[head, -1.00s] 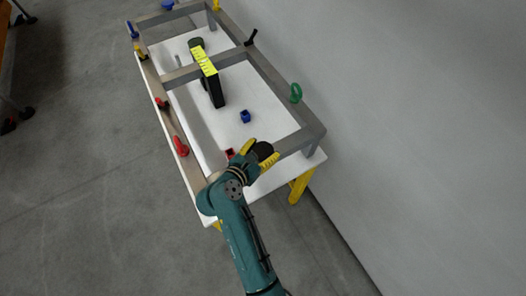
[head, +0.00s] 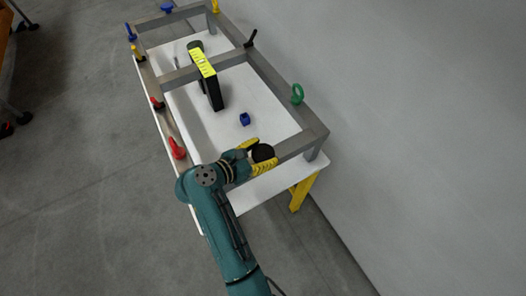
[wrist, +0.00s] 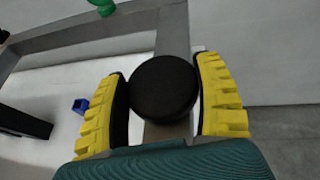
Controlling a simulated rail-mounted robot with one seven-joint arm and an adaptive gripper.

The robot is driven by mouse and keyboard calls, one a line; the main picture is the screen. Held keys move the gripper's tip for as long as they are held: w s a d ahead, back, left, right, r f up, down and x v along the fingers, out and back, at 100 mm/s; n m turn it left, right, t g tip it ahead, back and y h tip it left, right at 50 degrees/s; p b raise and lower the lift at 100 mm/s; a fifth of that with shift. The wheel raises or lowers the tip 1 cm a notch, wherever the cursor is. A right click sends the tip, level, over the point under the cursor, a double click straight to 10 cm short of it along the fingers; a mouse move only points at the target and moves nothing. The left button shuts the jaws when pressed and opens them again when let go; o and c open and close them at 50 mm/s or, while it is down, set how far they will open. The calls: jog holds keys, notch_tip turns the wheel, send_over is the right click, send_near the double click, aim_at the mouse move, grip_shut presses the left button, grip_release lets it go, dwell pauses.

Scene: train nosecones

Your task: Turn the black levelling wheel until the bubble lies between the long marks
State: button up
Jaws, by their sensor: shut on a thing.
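The black levelling wheel (wrist: 164,88) sits on the near bar of the grey frame, and it also shows in the head view (head: 263,152). My gripper (wrist: 164,95) has its yellow fingers on either side of the wheel and is shut on it; in the head view my gripper (head: 253,157) is at the frame's near end. The level (head: 206,75) is a black block with a yellow-green top, lying by the frame's middle crossbar. Its bubble and long marks are too small to read in the head view.
The grey frame (head: 270,77) stands on a white table (head: 180,107) beside a wall. A blue cube (head: 245,119) lies inside it.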

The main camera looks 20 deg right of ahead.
jog(key=o, duration=1.1)
jog(key=shift+f, duration=0.1)
jog(key=shift+o, duration=0.2)
jog(key=v, duration=1.2)
